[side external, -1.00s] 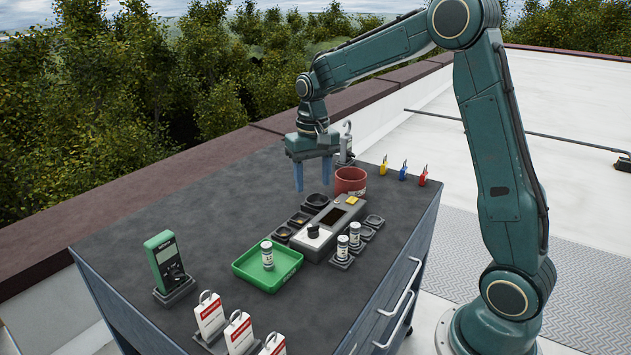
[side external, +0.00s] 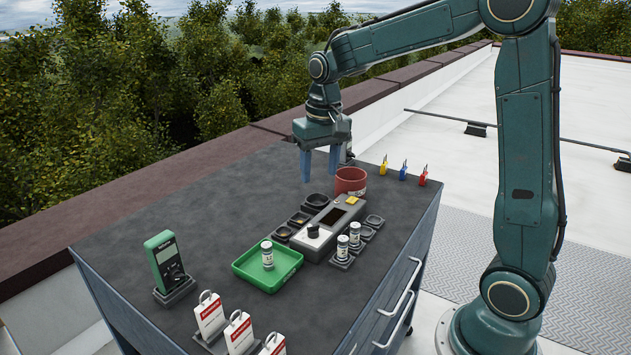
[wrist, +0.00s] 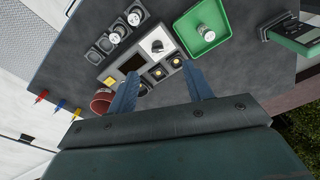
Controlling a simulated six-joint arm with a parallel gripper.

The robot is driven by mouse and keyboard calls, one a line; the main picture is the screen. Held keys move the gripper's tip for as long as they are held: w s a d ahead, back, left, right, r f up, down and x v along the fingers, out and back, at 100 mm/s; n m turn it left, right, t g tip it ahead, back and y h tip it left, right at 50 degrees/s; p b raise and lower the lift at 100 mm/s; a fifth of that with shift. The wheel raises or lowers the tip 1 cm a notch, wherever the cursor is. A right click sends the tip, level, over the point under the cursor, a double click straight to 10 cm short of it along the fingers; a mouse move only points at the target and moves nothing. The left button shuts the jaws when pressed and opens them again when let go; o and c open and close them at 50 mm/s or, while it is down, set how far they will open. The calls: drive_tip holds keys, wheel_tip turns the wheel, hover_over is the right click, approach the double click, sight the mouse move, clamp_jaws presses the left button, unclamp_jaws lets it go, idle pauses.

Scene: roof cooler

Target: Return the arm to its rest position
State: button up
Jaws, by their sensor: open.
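My gripper (side external: 319,166) hangs over the far part of the dark cart top (side external: 180,215), with its two blue fingers apart and nothing between them. In the side view the fingers point down, above and left of the red cup (side external: 350,181). In the wrist view my gripper (wrist: 163,88) shows its fingers spread, with the grey device (wrist: 135,64) beyond their tips. The red cup (wrist: 101,103) is left of the left finger there. My arm reaches in from the right and is clear of the objects.
A green tray (side external: 244,266) holds one white cylinder (side external: 267,256). Two more cylinders (side external: 355,235) stand right of the grey device (side external: 330,229). A green meter (side external: 165,263), red-and-white tags (side external: 238,333) and small coloured pieces (side external: 403,172) stand near the edges. The left cart top is bare.

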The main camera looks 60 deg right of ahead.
drive_tip(key=s+a+r+n+t, duration=0.2)
drive_tip(key=s+a, duration=0.2)
drive_tip(key=s, duration=0.6)
drive_tip(key=s+a+r+n+t, duration=0.1)
drive_tip(key=s+a+n+t, duration=0.1)
drive_tip(key=s, duration=0.9)
drive_tip(key=shift+s+a+r+n+t, duration=0.3)
drive_tip(key=shift+a+r+n, duration=0.15)
drive_tip(key=shift+a, duration=0.75)
drive_tip(key=shift+w, duration=0.1)
